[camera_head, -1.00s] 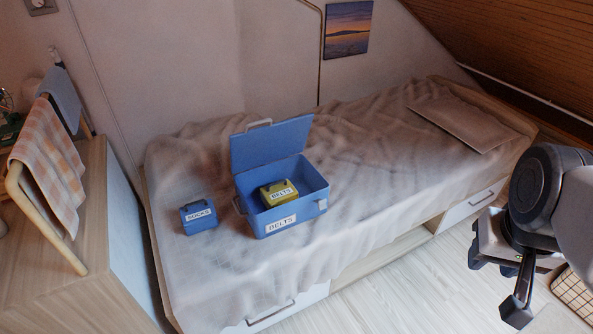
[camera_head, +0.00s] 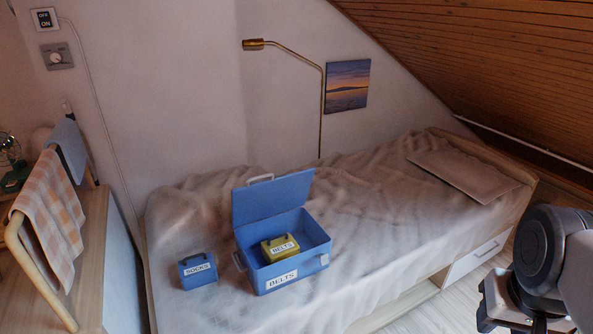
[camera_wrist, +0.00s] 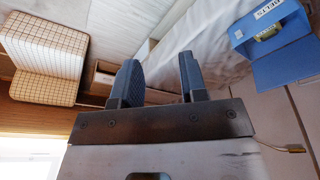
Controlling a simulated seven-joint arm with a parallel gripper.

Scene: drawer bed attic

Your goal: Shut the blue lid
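The blue lid (camera_head: 272,200) stands raised at the back of the blue box (camera_head: 272,285), which is open on the bed. The box front carries a label reading BELTS. A small yellow box (camera_head: 279,246), also labelled BELTS, sits inside it. In the wrist view the blue box (camera_wrist: 254,35) is at the upper right with the lid (camera_wrist: 286,63) below it. My gripper (camera_wrist: 160,80) is open and empty, its two fingers apart. In the head view my arm is at the lower right, away from the box, and the fingertips are cut off or hidden.
A small blue box labelled SOCKS (camera_head: 198,271) stands left of the big box on the rumpled bed (camera_head: 370,215). A brass lamp (camera_head: 254,44) reaches over from the wall. A cabinet with a towel rack (camera_head: 50,215) is at left.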

